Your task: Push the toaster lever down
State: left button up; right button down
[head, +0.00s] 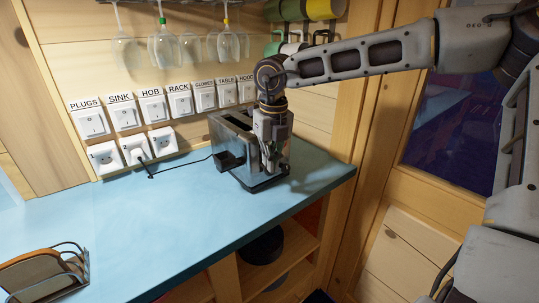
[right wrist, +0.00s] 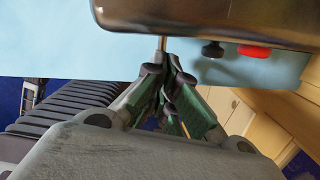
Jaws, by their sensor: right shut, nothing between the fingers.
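The toaster (head: 227,128) is a shiny metal box on the blue counter, near its far right end. In the right wrist view the toaster's side (right wrist: 215,18) fills the top edge. My right gripper (head: 270,165) points down close against the toaster's right-hand end and hides part of it. Its fingers are shut and empty in the right wrist view (right wrist: 168,75). A thin metal stem (right wrist: 163,43) shows between the fingertips and the toaster. It may belong to the lever, but the lever's handle is not clear behind the fingers. My left gripper is not in view.
A black knob (right wrist: 213,49) and a red one (right wrist: 254,51) stick out beside the fingers. Labelled switches (head: 152,106) and a plugged-in cord (head: 180,166) are behind. Glasses (head: 164,48) hang above. A rack (head: 78,262) with bread stands at front left. The middle of the counter is clear.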

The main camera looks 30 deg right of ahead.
jog(key=s, duration=0.1)
jog(key=s+r, duration=0.1)
jog(key=s, duration=0.1)
jog(key=shift+a, duration=0.1)
dwell(0.5)
jog(key=shift+r, duration=0.1)
notch_tip(320, 180, up, 12)
jog(key=s, duration=0.1)
dwell(0.8)
dwell(0.7)
notch_tip(320, 180, up, 9)
jog(key=p, duration=0.8)
jog(key=shift+p, duration=0.35)
jog(key=shift+r+p, duration=0.35)
jog(key=shift+p, duration=0.1)
